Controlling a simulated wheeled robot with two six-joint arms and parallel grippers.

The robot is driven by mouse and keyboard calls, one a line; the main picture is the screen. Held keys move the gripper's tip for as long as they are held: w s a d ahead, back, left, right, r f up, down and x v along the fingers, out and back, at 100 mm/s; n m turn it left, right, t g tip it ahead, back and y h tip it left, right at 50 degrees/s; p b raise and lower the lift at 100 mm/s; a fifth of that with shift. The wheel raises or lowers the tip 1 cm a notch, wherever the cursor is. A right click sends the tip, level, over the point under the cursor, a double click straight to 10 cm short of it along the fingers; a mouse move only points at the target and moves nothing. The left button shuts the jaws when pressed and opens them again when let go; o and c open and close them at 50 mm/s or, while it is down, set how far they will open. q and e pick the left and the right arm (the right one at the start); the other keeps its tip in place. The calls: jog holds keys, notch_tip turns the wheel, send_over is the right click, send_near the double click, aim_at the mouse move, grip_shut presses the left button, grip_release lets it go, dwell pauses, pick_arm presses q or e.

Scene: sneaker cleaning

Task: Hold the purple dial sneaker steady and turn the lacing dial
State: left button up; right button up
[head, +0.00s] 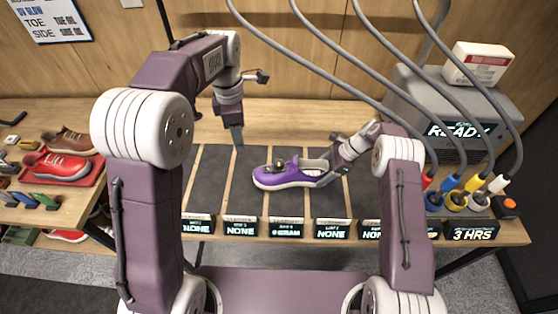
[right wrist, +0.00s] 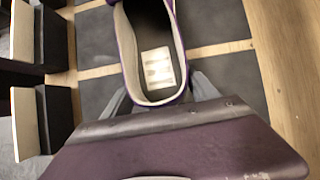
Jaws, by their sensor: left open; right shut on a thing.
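The purple sneaker (head: 283,178) stands upright on the dark mat in the middle of the bench, its toe to the left. A dark dial (head: 279,165) sits on top of its front part. My right gripper (head: 328,179) is shut on the heel end of the sneaker. In the right wrist view the sneaker's opening (right wrist: 153,50) shows, with a pale insole label, and the fingers of my right gripper (right wrist: 160,95) flank the heel. My left gripper (head: 238,140) is open and empty above the mat, behind and left of the sneaker, apart from it.
A red sneaker (head: 62,167) and a brown shoe (head: 68,142) lie at the far left. Small displays (head: 241,228) line the bench's front edge. A grey machine (head: 440,110) with hanging cables and coloured plugs stands at the right. The mat left of the sneaker is clear.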

pick_arm(q)
jog(key=w+d+n, duration=0.1)
jog(key=w+d, duration=0.3)
jog(key=w, duration=0.1)
jog(key=m, duration=0.1)
send_near(279, 162)
jog(key=shift+g, duration=0.3)
notch_tip(279, 162, down, 9)
jog(key=shift+w, duration=0.15)
grip_shut()
